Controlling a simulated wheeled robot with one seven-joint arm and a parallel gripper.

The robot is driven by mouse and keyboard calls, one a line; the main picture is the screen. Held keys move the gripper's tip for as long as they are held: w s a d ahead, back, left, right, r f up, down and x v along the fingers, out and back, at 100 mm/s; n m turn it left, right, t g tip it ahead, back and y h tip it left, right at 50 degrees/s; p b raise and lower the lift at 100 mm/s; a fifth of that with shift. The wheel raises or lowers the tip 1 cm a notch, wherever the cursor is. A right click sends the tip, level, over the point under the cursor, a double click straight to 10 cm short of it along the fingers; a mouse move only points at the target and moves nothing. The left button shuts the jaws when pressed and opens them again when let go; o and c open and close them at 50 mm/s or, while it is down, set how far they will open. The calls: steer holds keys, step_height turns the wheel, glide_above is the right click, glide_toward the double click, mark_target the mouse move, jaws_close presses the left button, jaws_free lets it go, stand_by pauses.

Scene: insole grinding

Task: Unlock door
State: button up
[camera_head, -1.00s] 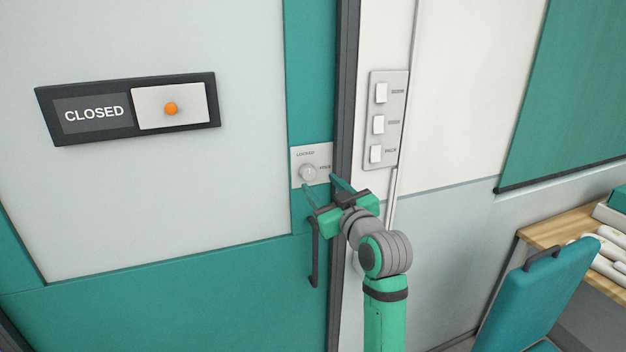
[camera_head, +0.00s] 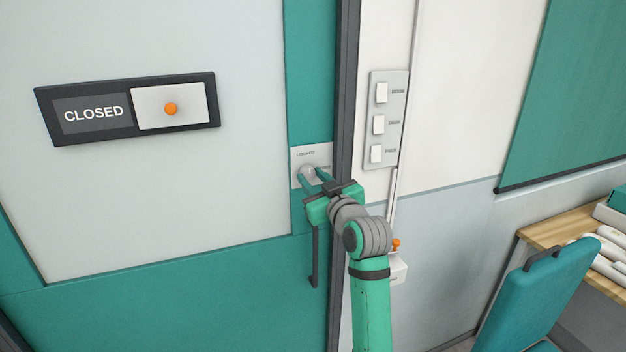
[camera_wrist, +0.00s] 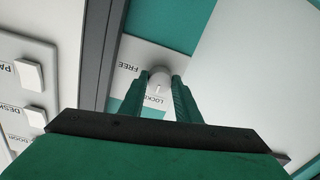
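The lock knob (camera_wrist: 159,78) is a round pale knob on a light plate (camera_head: 298,180) on the teal door edge. The plate reads LOCKED and FREE. In the wrist view the knob's mark points towards LOCKED. My gripper (camera_head: 311,173) reaches the plate from below right, with one green finger on each side of the knob. In the wrist view the fingers (camera_wrist: 159,84) are drawn in close against the knob's sides, and it sits between their tips. The door's dark handle (camera_head: 315,258) hangs below, partly behind my gripper.
A CLOSED sign (camera_head: 95,114) with an orange button is on the door at left. A switch panel (camera_head: 388,118) is on the wall right of the dark frame. A small white box (camera_head: 398,270) with an orange knob is below it. A teal chair (camera_head: 535,285) and desk stand at right.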

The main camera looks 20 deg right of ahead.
steer(key=shift+m, duration=0.3)
steer(key=m, duration=0.4)
steer(key=shift+a, duration=0.15)
steer(key=m, duration=1)
steer(key=shift+a+m+h, duration=0.1)
steer(key=shift+m+h, duration=0.2)
steer(key=shift+m+t, duration=0.3)
steer(key=shift+m, duration=1.3)
steer(key=o, duration=1.1)
